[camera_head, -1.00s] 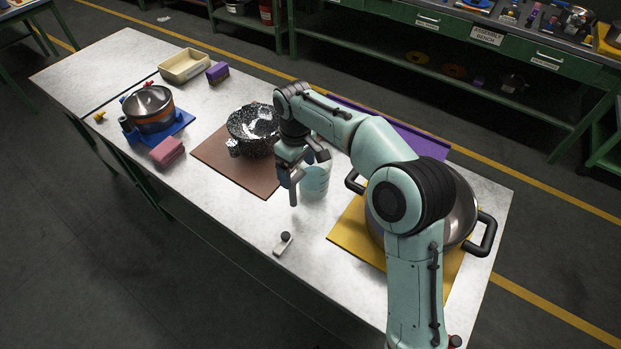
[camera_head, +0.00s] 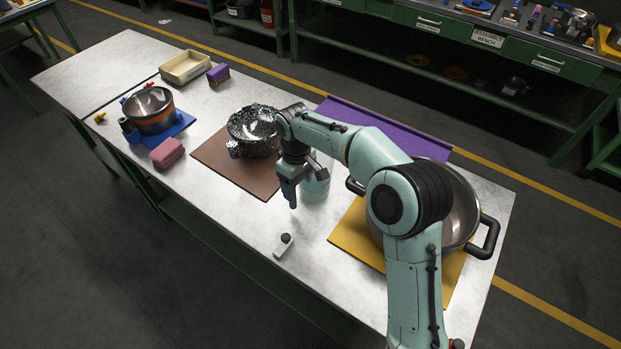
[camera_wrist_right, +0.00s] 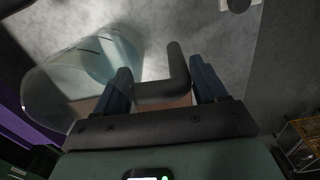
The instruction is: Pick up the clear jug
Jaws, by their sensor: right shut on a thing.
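The clear jug (camera_head: 317,183) stands near the middle of the table, partly hidden behind my right gripper (camera_head: 289,190). Its see-through, slightly bluish body also shows at the left of the right wrist view (camera_wrist_right: 80,80). Its dark handle (camera_wrist_right: 178,65) lies between the two blue-grey fingers of my right gripper (camera_wrist_right: 165,88), which is shut on it. I cannot tell whether the jug's base touches the table. My left gripper is not in view.
A large steel pot (camera_head: 462,215) stands on a yellow mat (camera_head: 350,238) to the right. A speckled pot (camera_head: 253,132) is on a brown mat (camera_head: 215,160) to the left. A small knobbed item (camera_head: 284,245) lies in front. A purple board (camera_head: 390,130) runs along the back edge.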

